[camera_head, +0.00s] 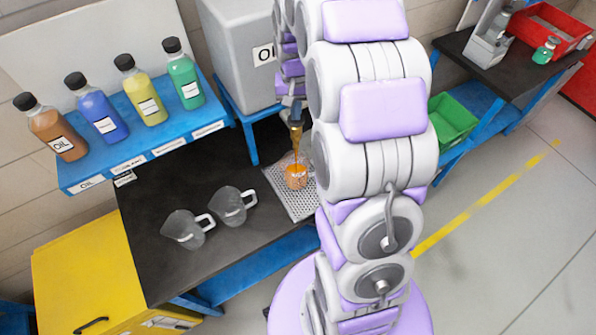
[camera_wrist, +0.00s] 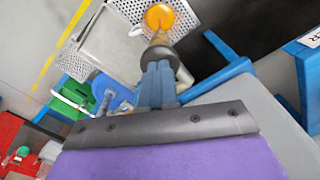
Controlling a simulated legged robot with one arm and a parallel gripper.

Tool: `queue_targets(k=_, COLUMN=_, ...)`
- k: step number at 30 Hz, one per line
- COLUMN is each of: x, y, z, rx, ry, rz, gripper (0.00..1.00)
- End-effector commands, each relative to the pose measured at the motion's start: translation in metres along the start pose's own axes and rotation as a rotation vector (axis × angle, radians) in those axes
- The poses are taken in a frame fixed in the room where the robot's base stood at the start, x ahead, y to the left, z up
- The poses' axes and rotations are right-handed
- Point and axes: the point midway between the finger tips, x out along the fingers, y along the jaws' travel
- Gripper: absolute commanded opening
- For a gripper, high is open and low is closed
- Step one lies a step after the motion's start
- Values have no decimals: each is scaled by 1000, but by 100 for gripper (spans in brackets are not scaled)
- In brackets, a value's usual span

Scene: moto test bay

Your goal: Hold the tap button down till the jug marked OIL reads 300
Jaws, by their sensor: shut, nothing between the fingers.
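A grey tank (camera_head: 238,45) with a label starting "OI" stands at the back, partly behind my arm. Its brass tap (camera_head: 296,118) points down over a jug (camera_head: 297,178) on a perforated drip tray (camera_head: 303,205). Orange liquid shows in this jug, and a thin orange stream seems to run into it. The jug's marking and level cannot be read. In the wrist view, my gripper (camera_wrist: 158,68) is shut and empty, its blue fingertips at the top of the tap (camera_wrist: 160,52). The button is hidden behind them. The orange liquid (camera_wrist: 159,17) shows just beyond.
Two empty clear jugs (camera_head: 184,229) (camera_head: 232,205) stand on the dark bench (camera_head: 165,265), left of the tray. A blue shelf (camera_head: 150,150) holds several bottles, brown, blue, yellow and green. A yellow cabinet (camera_head: 85,275) is at lower left. A green bin (camera_head: 452,120) lies right of my arm.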

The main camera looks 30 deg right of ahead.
Motion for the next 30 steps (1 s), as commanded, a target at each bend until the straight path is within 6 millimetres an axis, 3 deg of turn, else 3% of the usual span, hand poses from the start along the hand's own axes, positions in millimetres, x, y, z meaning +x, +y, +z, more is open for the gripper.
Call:
queue_targets(k=5, x=-9, y=0, z=0, rx=0, ry=1, rz=-1, gripper=0)
queue_targets(k=16, x=-48, y=0, z=0, rx=0, ry=2, rz=-1, gripper=0)
queue_targets(k=30, x=-50, y=0, z=0, rx=0, ry=1, rz=0, gripper=0)
